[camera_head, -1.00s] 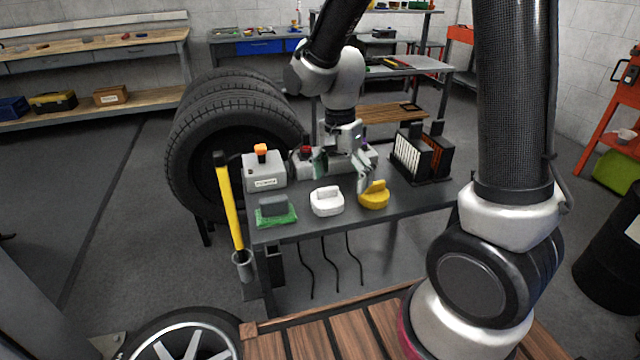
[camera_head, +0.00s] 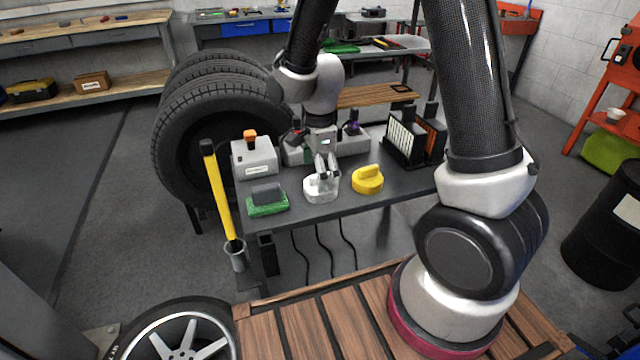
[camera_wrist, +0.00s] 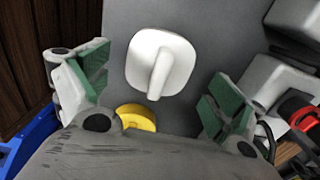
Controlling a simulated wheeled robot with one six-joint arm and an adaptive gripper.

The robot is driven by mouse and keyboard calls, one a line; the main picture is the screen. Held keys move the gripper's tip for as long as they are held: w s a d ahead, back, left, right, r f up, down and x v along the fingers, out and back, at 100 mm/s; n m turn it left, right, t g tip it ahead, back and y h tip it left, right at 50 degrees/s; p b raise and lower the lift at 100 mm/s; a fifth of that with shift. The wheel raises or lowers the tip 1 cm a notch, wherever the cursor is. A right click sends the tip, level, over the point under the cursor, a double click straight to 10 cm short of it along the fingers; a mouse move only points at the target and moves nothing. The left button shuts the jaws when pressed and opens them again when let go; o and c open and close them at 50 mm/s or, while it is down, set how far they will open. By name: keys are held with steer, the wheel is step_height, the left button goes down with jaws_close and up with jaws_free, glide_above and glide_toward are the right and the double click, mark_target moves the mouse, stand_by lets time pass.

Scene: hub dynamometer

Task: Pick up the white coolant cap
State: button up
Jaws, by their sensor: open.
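The white coolant cap (camera_head: 320,188) sits on the dark grey table (camera_head: 300,215), between the green cap and the yellow cap. In the wrist view the white cap (camera_wrist: 162,62) shows from above, a rounded plate with a raised bar handle. My gripper (camera_head: 325,170) is right above the cap in the head view and partly covers it. In the wrist view my gripper (camera_wrist: 155,92) is open, with its green-padded fingers wide apart on either side of the cap. The cap lies between and slightly beyond them; I cannot tell whether anything touches.
The yellow cap (camera_head: 367,180) stands close to the right, and the green cap (camera_head: 267,201) to the left. A grey box with an orange knob (camera_head: 254,156) and a black rack (camera_head: 405,140) stand behind. A yellow-handled bar (camera_head: 218,190) rises at the table's left edge.

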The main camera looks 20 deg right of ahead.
steer(key=shift+f, duration=0.75)
steer(key=shift+s, duration=0.15)
steer(key=c, duration=1.4)
